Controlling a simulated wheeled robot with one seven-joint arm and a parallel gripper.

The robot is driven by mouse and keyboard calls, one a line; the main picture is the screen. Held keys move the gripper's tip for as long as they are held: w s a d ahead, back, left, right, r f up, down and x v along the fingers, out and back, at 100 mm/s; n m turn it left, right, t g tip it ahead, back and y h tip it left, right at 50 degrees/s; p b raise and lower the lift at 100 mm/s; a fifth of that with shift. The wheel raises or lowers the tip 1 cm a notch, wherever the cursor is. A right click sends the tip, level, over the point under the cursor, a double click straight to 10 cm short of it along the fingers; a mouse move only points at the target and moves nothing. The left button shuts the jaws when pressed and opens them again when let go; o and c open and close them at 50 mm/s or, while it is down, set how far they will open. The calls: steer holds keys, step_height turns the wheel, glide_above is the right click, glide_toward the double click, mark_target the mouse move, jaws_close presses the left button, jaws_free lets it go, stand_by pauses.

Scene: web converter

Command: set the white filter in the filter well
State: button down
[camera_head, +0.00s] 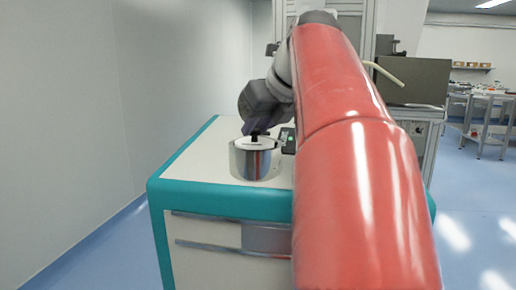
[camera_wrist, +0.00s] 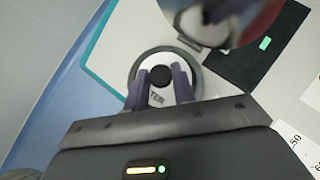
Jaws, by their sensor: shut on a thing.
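The white filter (camera_wrist: 158,98) is a round white disc with dark lettering and a black knob (camera_wrist: 160,76) in its middle. My gripper (camera_wrist: 160,88) is shut on it, with a purple-grey finger on each side of the knob. A grey ring (camera_wrist: 137,67), apparently the rim of the filter well, surrounds the disc. I cannot tell whether the disc rests fully in it. In the head view, my gripper (camera_head: 256,131) points down over the white disc and its black knob, at the top of a shiny metal cylinder (camera_head: 255,165).
The cylinder stands on a white cabinet top (camera_head: 205,155) with teal edges. A dark panel (camera_wrist: 240,62) with a green light lies beside it on the right. A shiny rounded metal part (camera_wrist: 215,22) is close by in the wrist view. My red arm hides the cabinet's right side.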

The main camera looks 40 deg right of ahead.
mark_target(256, 142)
step_height(256, 142, down, 3)
steer(key=shift+f+b, duration=0.15)
steer(key=shift+b, duration=0.4)
steer(key=c, duration=1.2)
jaws_free()
steer(key=shift+o, duration=0.2)
steer(key=p+v, duration=0.3)
steer(key=v, duration=0.9)
